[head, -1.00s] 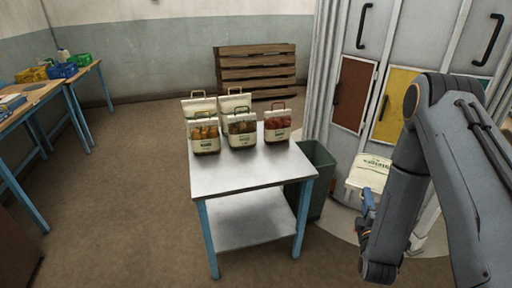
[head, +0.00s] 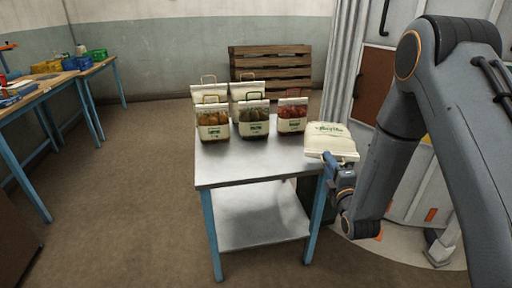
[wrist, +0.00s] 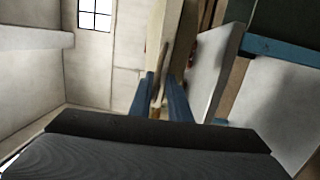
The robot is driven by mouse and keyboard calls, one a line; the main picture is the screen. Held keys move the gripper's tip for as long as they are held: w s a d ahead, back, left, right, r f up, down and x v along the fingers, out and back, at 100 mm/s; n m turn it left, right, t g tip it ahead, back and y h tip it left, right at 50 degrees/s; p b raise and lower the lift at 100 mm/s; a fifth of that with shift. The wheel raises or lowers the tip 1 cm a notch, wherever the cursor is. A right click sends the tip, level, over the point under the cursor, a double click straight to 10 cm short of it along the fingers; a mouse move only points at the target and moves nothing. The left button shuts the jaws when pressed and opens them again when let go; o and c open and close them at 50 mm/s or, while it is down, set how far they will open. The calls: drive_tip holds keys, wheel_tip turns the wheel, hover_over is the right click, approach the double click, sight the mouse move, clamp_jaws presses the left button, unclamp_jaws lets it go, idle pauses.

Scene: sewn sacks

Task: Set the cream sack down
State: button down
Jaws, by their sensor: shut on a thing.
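The cream sack (head: 332,140) with green print is in my gripper (head: 338,172), at the right edge of the metal table (head: 225,172) in the head view. It lies tilted nearly flat, its printed face up. I cannot tell whether it touches the table. My gripper is shut on it from the near side. In the wrist view the two blue fingers of my gripper (wrist: 162,98) close on a thin tan strip, and most of the sack is not clearly visible there.
Several sacks stand at the back of the table: two plain ones behind, and windowed ones with orange (head: 213,122), dark (head: 253,120) and red (head: 292,115) contents in front. The front tabletop is clear.

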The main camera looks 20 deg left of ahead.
drive_tip(key=a+r+n+g+y+b, duration=0.1)
drive_tip(key=a+n+g+y+b, duration=0.2)
drive_tip(key=a, duration=1.7)
drive_tip(key=n+y+b, duration=0.1)
drive_tip(key=y+b, duration=0.2)
drive_tip(key=b, duration=0.4)
drive_tip(key=shift+s+a+r+n+g+y+b, duration=0.2)
drive_tip(key=shift+r+n+g+y+b, duration=0.1)
drive_tip(key=shift+r+g+y, duration=0.1)
drive_tip(key=shift+s+d+p, duration=0.1)
drive_tip(key=shift+d+p, duration=0.05)
drive_tip(key=shift+p, duration=0.8)
wheel_tip(320, 180, down, 10)
drive_tip(key=shift+f+p, duration=0.2)
drive_tip(key=shift+p, duration=0.15)
